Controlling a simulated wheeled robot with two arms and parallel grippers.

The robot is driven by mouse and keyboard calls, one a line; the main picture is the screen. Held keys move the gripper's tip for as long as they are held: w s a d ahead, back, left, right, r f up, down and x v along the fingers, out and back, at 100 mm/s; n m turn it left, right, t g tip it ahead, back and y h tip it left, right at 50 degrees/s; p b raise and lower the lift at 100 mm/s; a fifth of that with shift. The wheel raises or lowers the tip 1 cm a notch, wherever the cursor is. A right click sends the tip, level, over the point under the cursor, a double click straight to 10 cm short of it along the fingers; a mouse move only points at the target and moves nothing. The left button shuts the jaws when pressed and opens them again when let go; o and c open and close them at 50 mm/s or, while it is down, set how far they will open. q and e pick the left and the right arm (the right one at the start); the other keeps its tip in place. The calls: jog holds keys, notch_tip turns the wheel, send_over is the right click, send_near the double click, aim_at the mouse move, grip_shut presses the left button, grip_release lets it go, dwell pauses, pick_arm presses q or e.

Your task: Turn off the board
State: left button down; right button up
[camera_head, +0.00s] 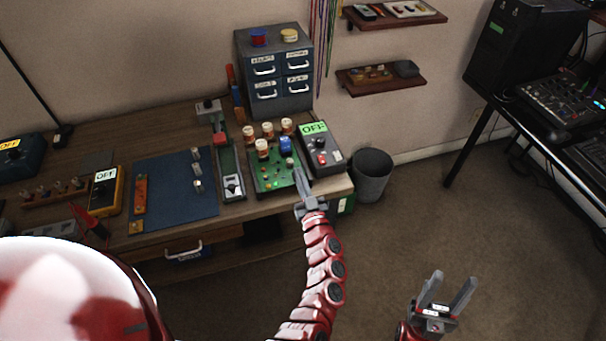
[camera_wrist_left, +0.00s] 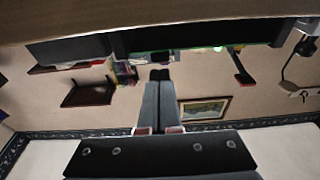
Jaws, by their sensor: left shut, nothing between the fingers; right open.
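A green circuit board (camera_head: 266,184) lies near the right end of the wooden desk. It carries several white-and-orange cylinders and a blue block (camera_head: 285,144). A dark grey box (camera_head: 329,163) stands just right of it, with a green display reading OFF (camera_head: 314,128), a black knob (camera_head: 320,143) and a red switch (camera_head: 321,158). My left gripper (camera_head: 298,172) is shut and empty, at the board's right front edge by the box; contact cannot be told. Its shut fingers also show in the left wrist view (camera_wrist_left: 160,75). My right gripper (camera_head: 452,290) is open and empty over the floor.
A long switch unit (camera_head: 232,187) lies left of the board, then a blue mat (camera_head: 170,200) and a yellow meter (camera_head: 106,190) reading OFF. A drawer cabinet (camera_head: 278,75) stands behind. A bin (camera_head: 373,175) stands right of the desk. The floor between the desks is clear.

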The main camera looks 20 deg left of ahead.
pick_arm(q)
jog(key=shift+s+f, duration=0.1)
jog(key=shift+f, duration=0.55)
